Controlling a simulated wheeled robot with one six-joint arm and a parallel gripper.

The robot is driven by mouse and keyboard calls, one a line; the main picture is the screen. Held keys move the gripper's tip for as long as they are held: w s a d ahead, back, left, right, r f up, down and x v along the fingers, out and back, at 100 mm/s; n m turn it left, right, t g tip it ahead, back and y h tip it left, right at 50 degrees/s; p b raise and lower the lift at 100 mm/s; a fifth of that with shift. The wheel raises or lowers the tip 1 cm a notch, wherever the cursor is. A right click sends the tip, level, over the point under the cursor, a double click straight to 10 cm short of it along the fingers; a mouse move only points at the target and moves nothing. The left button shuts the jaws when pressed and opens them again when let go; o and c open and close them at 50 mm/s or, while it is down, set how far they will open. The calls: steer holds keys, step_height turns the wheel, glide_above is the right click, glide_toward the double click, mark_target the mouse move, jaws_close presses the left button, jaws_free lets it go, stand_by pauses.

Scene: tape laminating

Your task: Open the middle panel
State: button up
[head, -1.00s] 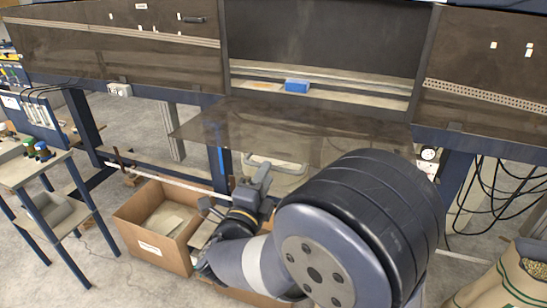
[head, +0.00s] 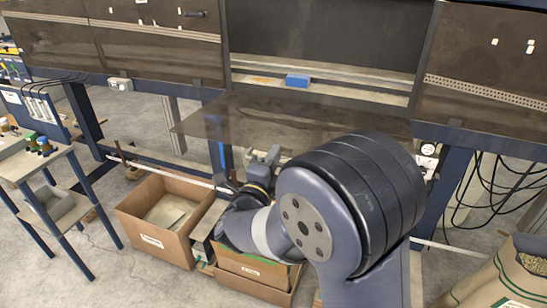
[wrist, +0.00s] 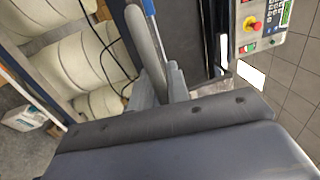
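The middle panel (head: 235,118) is a dark brown, slightly see-through sheet in the head view. It juts out towards me, almost flat, below the open middle bay. My gripper (head: 262,157) is at the panel's front edge, partly hidden by my own arm. In the wrist view a grey curved bar (wrist: 147,40), which looks like the panel's handle, runs between or just past the fingers of my gripper (wrist: 161,88). I cannot tell whether the fingers touch or clamp it. The handle is hidden in the head view.
A blue block (head: 297,80) lies on the bay ledge. Cardboard boxes (head: 165,230) stand on the floor below. A small table (head: 30,165) stands left and a sack (head: 515,270) right.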

steer(key=shift+r, duration=0.1)
jaws_close()
step_height(320, 180, up, 7)
steer(key=g+p, duration=0.1)
steer(key=p, duration=0.5)
steer(key=shift+w+d+r+g+y, duration=0.15)
steer(key=shift+w+g+y, duration=0.25)
steer(key=shift+w, duration=0.05)
steer(key=o, duration=0.5)
jaws_free()
steer(key=b+v, duration=0.2)
steer(key=v, duration=0.8)
steer(key=shift+s, duration=0.4)
